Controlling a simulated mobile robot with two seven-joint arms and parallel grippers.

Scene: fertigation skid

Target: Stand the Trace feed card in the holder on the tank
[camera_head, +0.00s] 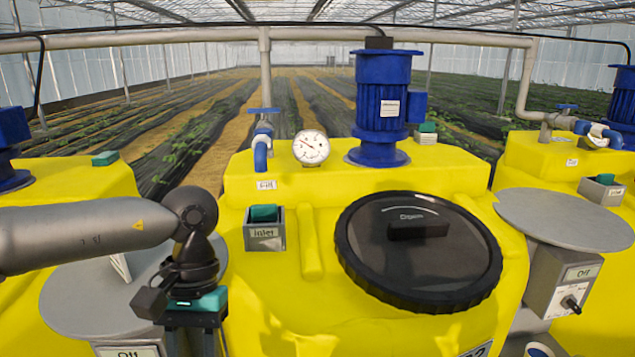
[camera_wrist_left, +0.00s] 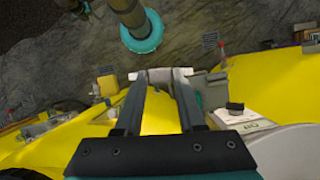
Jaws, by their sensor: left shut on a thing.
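My left gripper (camera_head: 195,345) points down at the left of the middle yellow tank (camera_head: 310,330), beside a grey round plate. In the left wrist view, its fingers (camera_wrist_left: 158,75) are closed on a thin pale piece (camera_wrist_left: 160,72), seen edge-on, which looks like the card. No lettering on it can be read. In the head view, the fingertips and the held piece are hidden below the wrist or out of frame. A grey holder marked Inlet (camera_head: 264,237), with a green-topped piece in it, sits on the tank to the right of the gripper. My right gripper is not in view.
A large black lid (camera_head: 420,260) covers the tank's right half. A gauge (camera_head: 311,148), a blue motor (camera_head: 383,110) and a blue Fill pipe (camera_head: 262,145) stand behind. A grey round plate (camera_head: 565,220) and an Off switch box (camera_head: 565,283) stand at right.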

